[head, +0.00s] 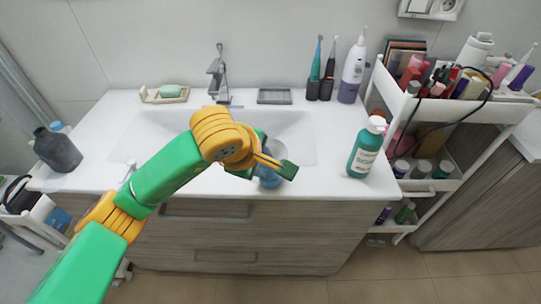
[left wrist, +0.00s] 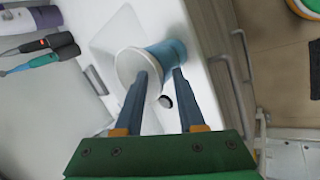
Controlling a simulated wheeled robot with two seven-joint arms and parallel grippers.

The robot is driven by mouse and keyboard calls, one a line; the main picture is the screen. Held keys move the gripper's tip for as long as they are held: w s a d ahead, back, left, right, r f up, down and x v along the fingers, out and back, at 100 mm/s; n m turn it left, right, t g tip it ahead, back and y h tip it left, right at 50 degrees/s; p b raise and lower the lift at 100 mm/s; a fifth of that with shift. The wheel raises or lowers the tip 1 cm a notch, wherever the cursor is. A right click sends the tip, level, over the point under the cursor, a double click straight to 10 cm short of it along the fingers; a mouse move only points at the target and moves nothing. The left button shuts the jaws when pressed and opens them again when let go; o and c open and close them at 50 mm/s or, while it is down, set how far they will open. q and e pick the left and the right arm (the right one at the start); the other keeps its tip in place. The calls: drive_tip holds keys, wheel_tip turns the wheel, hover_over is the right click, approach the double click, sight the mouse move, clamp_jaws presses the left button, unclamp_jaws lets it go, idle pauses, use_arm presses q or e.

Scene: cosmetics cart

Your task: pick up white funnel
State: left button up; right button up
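A blue cylindrical container (left wrist: 172,52) with a wide, pale round piece (left wrist: 128,64) at one end stands near the sink's front edge. The pale piece may be the white funnel; its shape is not clear. In the head view the container (head: 270,178) is partly hidden by my left gripper (head: 285,163). In the left wrist view my left gripper (left wrist: 160,74) is open, its fingers apart and pointing at the container. One finger overlaps the pale piece, the other the blue side; I cannot tell whether they touch. My right gripper is out of view.
The faucet (head: 219,80) stands behind the sink. A teal pump bottle (head: 366,150) is at the counter's right, toothbrushes (head: 314,75) at the back. A dark grey jar (head: 58,150) stands left. A loaded cart (head: 440,184) is at right. The counter's right front is clear.

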use_arm(q)
drive_tip(key=shift+s+a+r, duration=0.1)
drive_tip(key=shift+s, duration=0.1)
clamp_jaws()
drive_tip(key=shift+w, duration=0.1)
